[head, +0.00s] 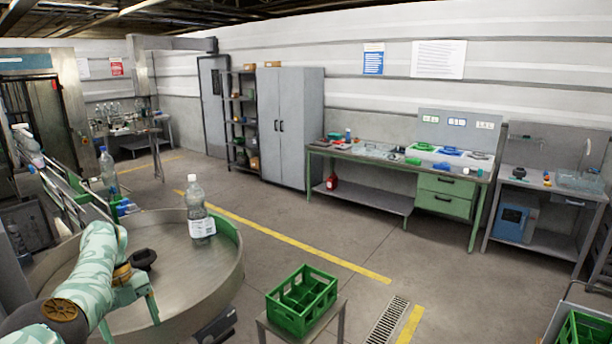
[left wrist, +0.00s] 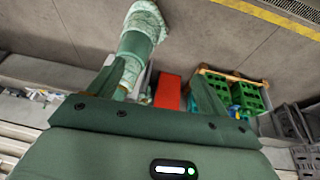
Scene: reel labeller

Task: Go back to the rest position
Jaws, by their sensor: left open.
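My left gripper (head: 131,322) hangs over the round metal table in the lower left of the head view. In the left wrist view its two green fingers (left wrist: 152,88) stand wide apart with nothing held between them. A clear bottle with a white label (head: 200,212) stands upright on the round table, to the right of and beyond the gripper, apart from it. My right gripper shows in neither view; a patterned arm link of mine is at the top of the left wrist view.
The round table (head: 215,262) has a raised rim. A green crate (head: 301,300) sits on a stand to its right. Another bottle (head: 108,172) stands by the conveyor at left. A dark round part (head: 143,258) is close to the gripper. Open floor lies beyond the table.

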